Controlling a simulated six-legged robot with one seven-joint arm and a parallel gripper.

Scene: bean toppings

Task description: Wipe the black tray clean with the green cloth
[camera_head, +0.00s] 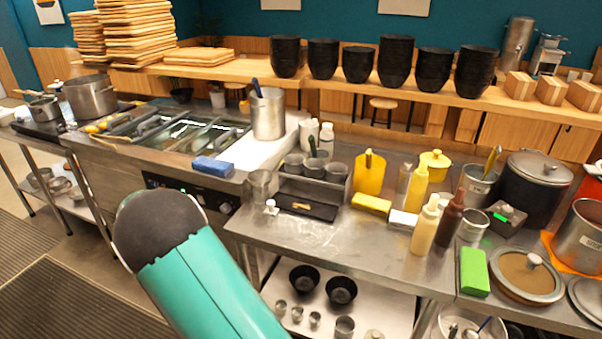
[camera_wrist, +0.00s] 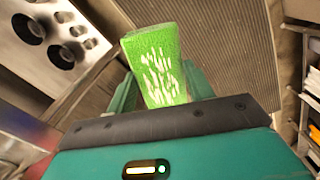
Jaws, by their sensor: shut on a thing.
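My gripper (camera_wrist: 160,88) is shut on the green cloth (camera_wrist: 158,62), a bright green block-like piece with white streaks, held between the two fingers in the wrist view. Grey ribbed matting lies behind it. The black tray (camera_head: 318,211) sits on the steel counter in the middle of the head view, with metal cups in the raised section at its back. A small yellow item lies on its front part. In the head view my teal arm fills the lower left; my gripper and the held cloth do not show there.
The steel counter (camera_head: 340,246) has pale smears before the tray. Right of it are a yellow block (camera_head: 371,203), a white block (camera_head: 404,219), sauce bottles (camera_head: 425,226) and a green block (camera_head: 474,272). A blue sponge (camera_head: 213,166) lies left. Dark floor matting is open at lower left.

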